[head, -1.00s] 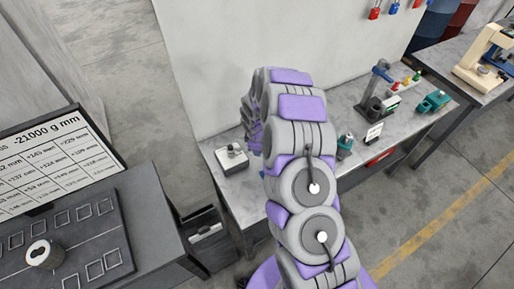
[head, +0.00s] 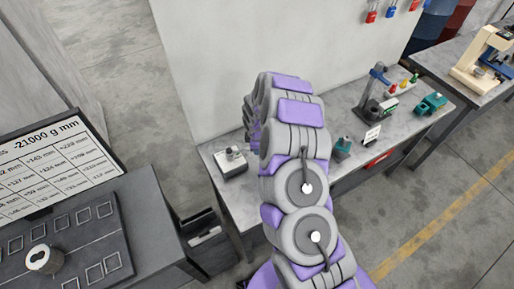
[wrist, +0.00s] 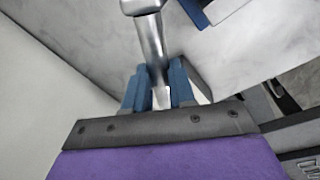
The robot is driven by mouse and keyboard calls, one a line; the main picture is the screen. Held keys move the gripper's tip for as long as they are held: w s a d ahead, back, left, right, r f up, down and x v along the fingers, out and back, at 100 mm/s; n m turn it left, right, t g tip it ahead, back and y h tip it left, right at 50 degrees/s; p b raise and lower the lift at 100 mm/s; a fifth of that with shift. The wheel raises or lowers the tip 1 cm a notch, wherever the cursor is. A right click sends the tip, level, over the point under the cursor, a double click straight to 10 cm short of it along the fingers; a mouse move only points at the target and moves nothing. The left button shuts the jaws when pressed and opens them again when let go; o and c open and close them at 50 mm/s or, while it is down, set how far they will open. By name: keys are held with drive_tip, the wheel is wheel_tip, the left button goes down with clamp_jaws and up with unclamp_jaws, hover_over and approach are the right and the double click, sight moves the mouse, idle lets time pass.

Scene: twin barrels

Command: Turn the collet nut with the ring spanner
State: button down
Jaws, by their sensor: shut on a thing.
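My gripper (wrist: 158,88) shows in the wrist view, with its blue fingers shut on a shiny metal bar, the spanner (wrist: 153,45). The bar runs up from between the fingers to a thicker end at the top edge, which is cut off, so its ring is not clear. In the head view my arm hides my gripper and the spanner. A small grey block (head: 231,164) with a fitting on top stands at the bench's left end; I cannot tell whether this fitting is the collet nut. No collet nut is clear in the wrist view.
The grey workbench (head: 240,195) carries a dark stand with an arm (head: 376,92), a white card (head: 372,134) and teal tools (head: 431,103). A pale wall (head: 285,45) rises behind it. A dark table (head: 150,215) with a sign stands left. A blue-and-white thing (wrist: 215,10) shows at the wrist view's top.

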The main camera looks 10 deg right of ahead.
drive_tip(key=shift+w+d+f+n+b, duration=0.1)
drive_tip(key=shift+w+n+b, duration=0.25)
drive_tip(key=shift+b, duration=0.25)
drive_tip(key=shift+w+d+n+b, duration=0.15)
drive_tip(key=shift+w+n+b, duration=0.5)
drive_tip(key=shift+b, duration=0.4)
drive_tip(key=shift+s+m, duration=0.3)
drive_tip(key=shift+r, duration=0.3)
drive_tip(key=shift+r+p, duration=0.7)
drive_tip(key=shift+r, duration=2.6)
